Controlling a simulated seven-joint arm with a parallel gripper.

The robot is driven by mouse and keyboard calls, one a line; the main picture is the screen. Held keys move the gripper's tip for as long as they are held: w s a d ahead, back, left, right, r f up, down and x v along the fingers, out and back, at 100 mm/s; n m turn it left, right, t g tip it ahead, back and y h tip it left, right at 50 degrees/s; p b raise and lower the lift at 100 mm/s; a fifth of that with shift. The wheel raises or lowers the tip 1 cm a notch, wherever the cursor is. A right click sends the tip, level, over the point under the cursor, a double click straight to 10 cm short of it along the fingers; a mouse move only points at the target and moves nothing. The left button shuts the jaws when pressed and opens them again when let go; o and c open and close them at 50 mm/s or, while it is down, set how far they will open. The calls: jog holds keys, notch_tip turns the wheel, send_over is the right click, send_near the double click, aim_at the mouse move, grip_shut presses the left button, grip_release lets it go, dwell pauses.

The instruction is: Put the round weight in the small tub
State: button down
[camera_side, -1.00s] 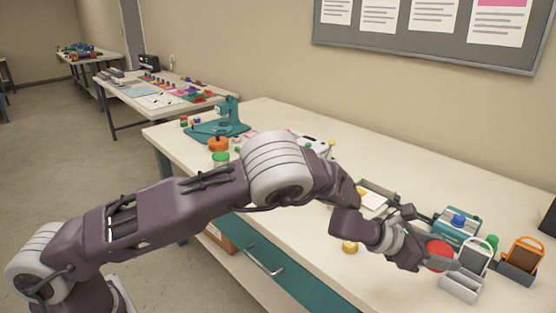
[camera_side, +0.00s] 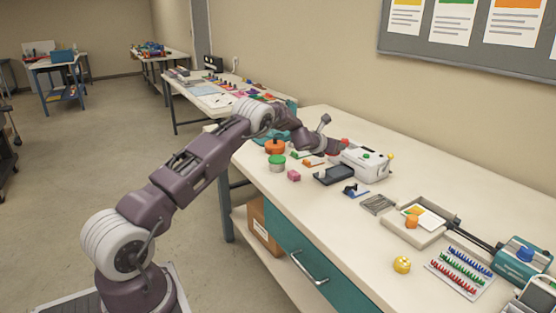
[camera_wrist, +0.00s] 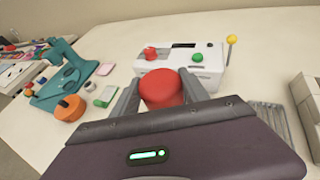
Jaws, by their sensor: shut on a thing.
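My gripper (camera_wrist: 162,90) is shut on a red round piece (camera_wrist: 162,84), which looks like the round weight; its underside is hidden. In the side view my gripper (camera_side: 334,149) hangs over the far part of the bench, in front of the white machine. A small round container with a green top (camera_side: 277,163) stands at the bench's left edge, left of and nearer than my gripper. It may be the small tub, but I cannot tell for sure, nor whether it is open.
The white machine (camera_wrist: 206,66) with buttons and a yellow-knobbed lever stands just beyond my gripper. A teal press (camera_wrist: 62,76) and an orange round item (camera_wrist: 68,108) are at left.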

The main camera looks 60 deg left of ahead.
aim_at(277, 158)
jog(key=s+a+r+n+g+y, duration=0.1)
jog(key=s+a, duration=0.2)
jog(key=a, duration=0.3)
jog(key=s+a+r+n+g+y, duration=0.1)
jog(key=s+a+n+y, duration=0.1)
jog(key=s+a, duration=0.35)
jog(key=s+a+n+y, duration=0.1)
jog(key=s+a, duration=0.1)
jog(key=a, duration=0.6)
jog(key=shift+g, duration=0.3)
jog(key=f, duration=0.9)
jog(key=shift+s+a+f, duration=0.1)
jog(key=shift+a+f, duration=0.2)
jog(key=shift+f, duration=0.15)
jog(key=c, duration=0.6)
grip_release()
